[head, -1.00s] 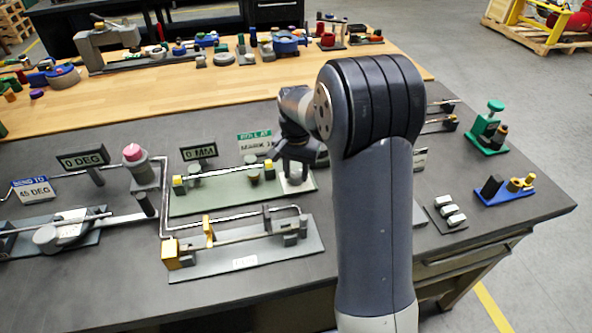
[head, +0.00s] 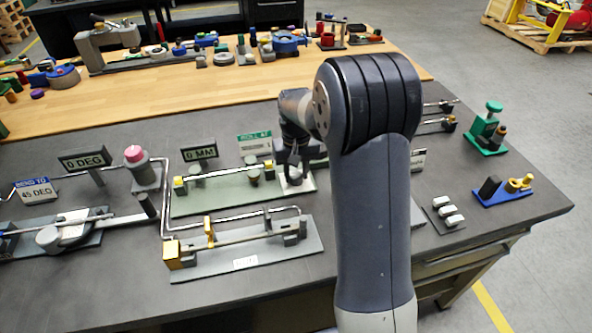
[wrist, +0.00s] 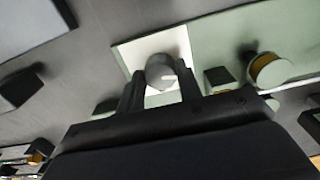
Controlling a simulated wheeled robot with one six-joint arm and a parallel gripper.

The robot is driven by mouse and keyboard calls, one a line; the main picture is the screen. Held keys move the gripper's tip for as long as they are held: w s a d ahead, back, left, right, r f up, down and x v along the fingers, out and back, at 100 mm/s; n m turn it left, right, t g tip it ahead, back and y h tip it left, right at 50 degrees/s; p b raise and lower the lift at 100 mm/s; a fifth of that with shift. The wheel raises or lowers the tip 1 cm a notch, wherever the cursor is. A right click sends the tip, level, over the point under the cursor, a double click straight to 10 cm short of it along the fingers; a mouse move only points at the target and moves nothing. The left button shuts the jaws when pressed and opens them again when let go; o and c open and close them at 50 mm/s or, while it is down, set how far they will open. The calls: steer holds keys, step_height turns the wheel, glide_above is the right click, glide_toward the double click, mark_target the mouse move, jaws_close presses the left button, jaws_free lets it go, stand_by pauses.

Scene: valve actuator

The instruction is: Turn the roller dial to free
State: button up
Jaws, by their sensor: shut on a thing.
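The roller dial (wrist: 161,70) is a round grey knob with a small white mark, on a white plate (wrist: 152,47) at the end of the pale green roller board (wrist: 225,42). My gripper (wrist: 161,84) has one finger on each side of the knob and is shut on it. In the head view my gripper (head: 292,172) points down over the white plate (head: 299,186), at the right end of the green board (head: 222,193). The knob is mostly hidden there. I cannot read where its mark points against any labels.
A "0 MM" sign (head: 199,152) and a green-topped "ROLL AT" sign (head: 254,143) stand behind the board. A grey board with a rod and yellow blocks (head: 240,255) lies in front. The bending station with a pink knob (head: 135,153) is to the left.

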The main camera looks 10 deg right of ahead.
mark_target(296, 175)
steer(key=shift+n, duration=0.8)
steer(key=o, duration=1)
steer(key=shift+c, duration=0.2)
steer(key=shift+r, duration=0.15)
step_height(296, 175, up, 11)
steer(key=shift+f, duration=0.2)
steer(key=shift+f, duration=0.1)
